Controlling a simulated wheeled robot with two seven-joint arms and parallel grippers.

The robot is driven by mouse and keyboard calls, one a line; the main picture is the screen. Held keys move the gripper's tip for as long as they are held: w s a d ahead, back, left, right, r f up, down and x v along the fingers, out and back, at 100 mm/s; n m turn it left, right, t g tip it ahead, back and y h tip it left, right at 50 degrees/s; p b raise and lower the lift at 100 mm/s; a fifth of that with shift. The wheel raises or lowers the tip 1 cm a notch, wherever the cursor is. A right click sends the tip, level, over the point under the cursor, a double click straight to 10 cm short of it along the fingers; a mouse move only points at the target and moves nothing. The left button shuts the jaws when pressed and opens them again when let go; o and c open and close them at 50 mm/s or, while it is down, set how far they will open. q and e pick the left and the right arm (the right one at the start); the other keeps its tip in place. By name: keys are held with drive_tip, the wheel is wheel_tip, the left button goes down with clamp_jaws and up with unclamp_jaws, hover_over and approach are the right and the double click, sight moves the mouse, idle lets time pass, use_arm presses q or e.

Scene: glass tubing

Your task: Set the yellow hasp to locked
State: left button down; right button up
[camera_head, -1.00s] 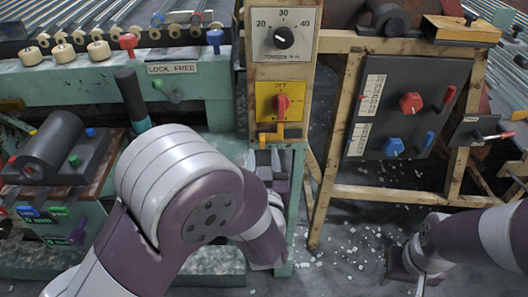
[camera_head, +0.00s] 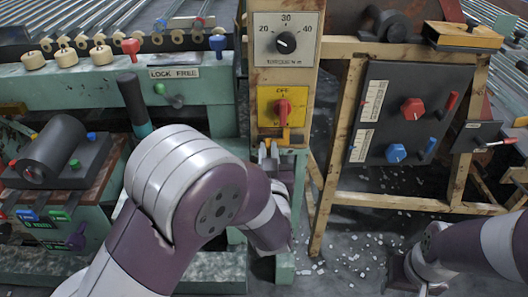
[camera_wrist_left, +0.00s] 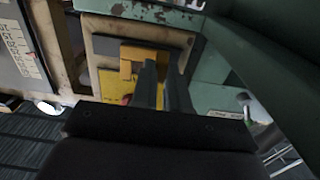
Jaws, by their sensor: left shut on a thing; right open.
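The yellow hasp (camera_head: 288,137) is on the wooden post, at the lower edge of a yellow plate (camera_head: 265,98) with a red switch knob (camera_head: 283,107). My left gripper (camera_head: 269,150) reaches up from below to it. In the left wrist view the hasp (camera_wrist_left: 138,54) shows as an orange-yellow bent bar, with the fingers of my left gripper (camera_wrist_left: 163,68) closed at its end. The fingers hide part of the hasp. Of my right arm only links show at the lower right, and its fingers cannot be seen.
A dial plate (camera_head: 286,40) sits above the yellow plate. A dark panel (camera_head: 375,110) with red and blue knobs stands to the right on a wooden frame. A green bench (camera_head: 60,93) with a LOCK FREE label is at the left. The speckled floor between is open.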

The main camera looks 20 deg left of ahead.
use_arm(q)
drive_tip(key=shift+w+d, duration=0.25)
drive_tip(key=shift+d, duration=0.6)
drive_tip(key=c, duration=1.4)
unclamp_jaws()
drive_tip(key=shift+o, duration=1.4)
drive_tip(key=shift+d, duration=0.15)
drive_tip(key=p+v, duration=0.3)
drive_tip(key=v, duration=0.9)
drive_tip(key=shift+s, duration=0.35)
